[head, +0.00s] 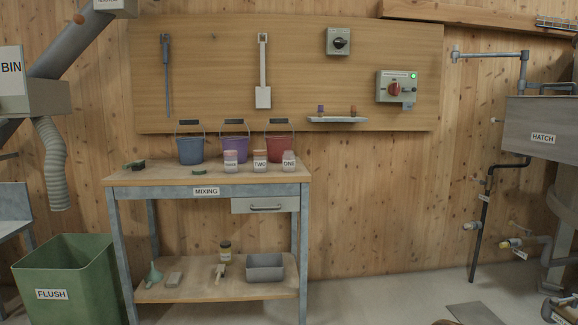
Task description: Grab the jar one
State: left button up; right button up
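Jar one (289,161) is a small jar with a white label that appears to read ONE. It stands upright at the right end of the row of jars on the mixing table (140,180), near the right edge of the top. Jar two (260,160), with a brownish lid, stands just to its left. A third jar (231,161), with a pinkish lid and a label too small to read surely, stands further left. A red bucket (279,147) is behind jar one. Neither of my grippers shows in the head view.
A purple bucket (234,149) and a blue bucket (190,150) stand along the back of the tabletop. A green flush bin (66,280) stands left of the table.

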aim_at(288, 158)
jog(key=i+l, duration=0.15)
jog(key=i, duration=0.5)
jog(key=i+l, duration=0.15)
jog(key=i, duration=0.45)
